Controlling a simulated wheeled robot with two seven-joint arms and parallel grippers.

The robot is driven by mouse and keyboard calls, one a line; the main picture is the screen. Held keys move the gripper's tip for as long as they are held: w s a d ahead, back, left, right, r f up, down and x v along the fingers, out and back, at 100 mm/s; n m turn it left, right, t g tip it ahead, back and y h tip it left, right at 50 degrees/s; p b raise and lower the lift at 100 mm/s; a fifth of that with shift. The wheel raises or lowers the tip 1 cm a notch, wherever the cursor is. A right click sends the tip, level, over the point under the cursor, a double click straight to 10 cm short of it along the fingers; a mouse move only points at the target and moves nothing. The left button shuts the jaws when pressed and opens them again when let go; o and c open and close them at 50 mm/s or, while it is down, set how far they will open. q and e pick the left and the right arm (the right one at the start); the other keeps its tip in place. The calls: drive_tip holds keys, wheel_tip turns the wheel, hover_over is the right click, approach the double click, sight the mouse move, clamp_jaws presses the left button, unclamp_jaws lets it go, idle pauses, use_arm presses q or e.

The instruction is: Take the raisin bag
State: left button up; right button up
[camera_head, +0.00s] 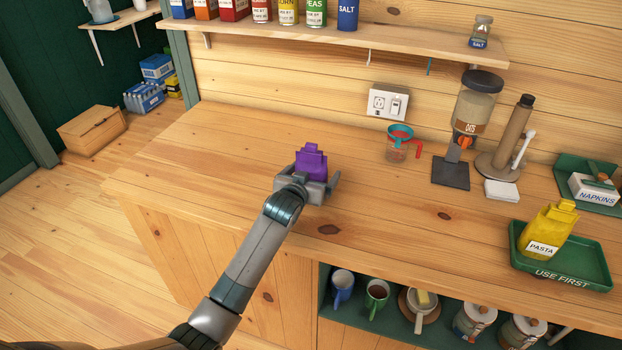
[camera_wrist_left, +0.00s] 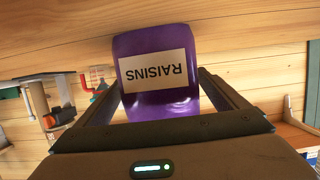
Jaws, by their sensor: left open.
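The purple raisin bag (camera_head: 311,161) stands on the wooden counter, left of the middle in the head view. In the left wrist view the raisin bag (camera_wrist_left: 157,72) fills the centre, with its white label reading RAISINS upside down. My left gripper (camera_head: 308,187) is at the bag, its jaws open. In the wrist view the two fingers of my left gripper (camera_wrist_left: 163,88) lie on either side of the bag's lower part. I cannot tell whether either finger touches it. My right gripper is not in view.
The counter (camera_head: 230,140) around the bag is clear. To the right stand a measuring cup (camera_head: 398,145), an oats dispenser (camera_head: 474,110) and a green tray (camera_head: 590,262) with a yellow pasta bag (camera_head: 546,232). A shelf (camera_head: 400,40) with cans runs above.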

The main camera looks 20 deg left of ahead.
use_arm(q)
drive_tip(key=shift+w+f, duration=0.25)
drive_tip(key=shift+w, duration=0.45)
drive_tip(key=c, duration=1.3)
